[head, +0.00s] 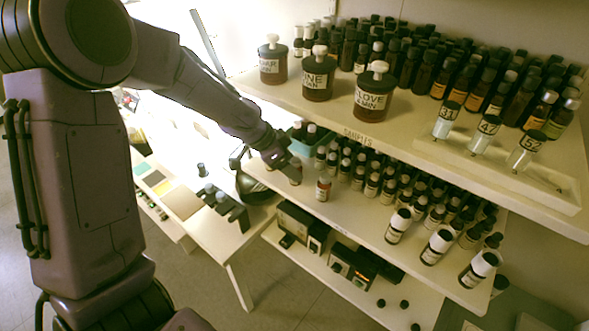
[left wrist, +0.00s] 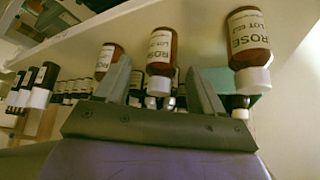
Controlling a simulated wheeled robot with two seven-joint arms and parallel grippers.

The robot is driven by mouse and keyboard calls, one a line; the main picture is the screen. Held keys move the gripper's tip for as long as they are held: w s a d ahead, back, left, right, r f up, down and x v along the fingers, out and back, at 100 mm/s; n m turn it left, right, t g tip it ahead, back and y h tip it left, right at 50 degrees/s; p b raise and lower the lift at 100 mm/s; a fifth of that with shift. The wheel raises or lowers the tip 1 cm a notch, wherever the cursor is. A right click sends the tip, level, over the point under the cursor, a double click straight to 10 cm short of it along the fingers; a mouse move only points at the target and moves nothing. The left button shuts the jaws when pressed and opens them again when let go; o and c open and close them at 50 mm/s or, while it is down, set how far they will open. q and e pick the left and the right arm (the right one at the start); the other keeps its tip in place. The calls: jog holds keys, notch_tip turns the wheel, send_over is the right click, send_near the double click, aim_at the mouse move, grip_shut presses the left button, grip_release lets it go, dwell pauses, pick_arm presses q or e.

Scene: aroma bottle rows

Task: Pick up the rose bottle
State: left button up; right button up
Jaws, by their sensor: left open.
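In the left wrist view, which appears upside down, a brown bottle with a white cap and a label reading ROSE (left wrist: 248,45) is at the right, outside my fingers. A similar bottle (left wrist: 160,55) lies between the lines of my two fingers; its label is only partly readable. A third (left wrist: 108,60) is partly hidden behind the left finger. My left gripper (left wrist: 158,72) is open and empty. In the head view the left gripper (head: 281,156) reaches the middle shelf's left end, beside a reddish bottle with a white cap (head: 323,187). My right gripper is out of view.
The upper shelf (head: 300,97) overhangs, carrying large jars (head: 318,80) and many dark bottles. Rows of small bottles (head: 372,185) fill the middle shelf behind. A teal tray (head: 302,147) is close by the gripper. A black bowl-like object (head: 252,188) stands at the left.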

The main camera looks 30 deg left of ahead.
pick_arm(q)
jog(key=x, duration=0.3)
jog(key=shift+w+d+r, duration=0.1)
jog(key=shift+w+f, duration=0.3)
jog(key=shift+s+r, duration=0.1)
jog(key=shift+s, duration=0.05)
jog(key=shift+c, duration=0.3)
jog(key=shift+s, duration=0.15)
jog(key=c, duration=0.5)
jog(key=shift+r, duration=0.1)
jog(key=c, duration=0.5)
jog(key=shift+c, duration=0.3)
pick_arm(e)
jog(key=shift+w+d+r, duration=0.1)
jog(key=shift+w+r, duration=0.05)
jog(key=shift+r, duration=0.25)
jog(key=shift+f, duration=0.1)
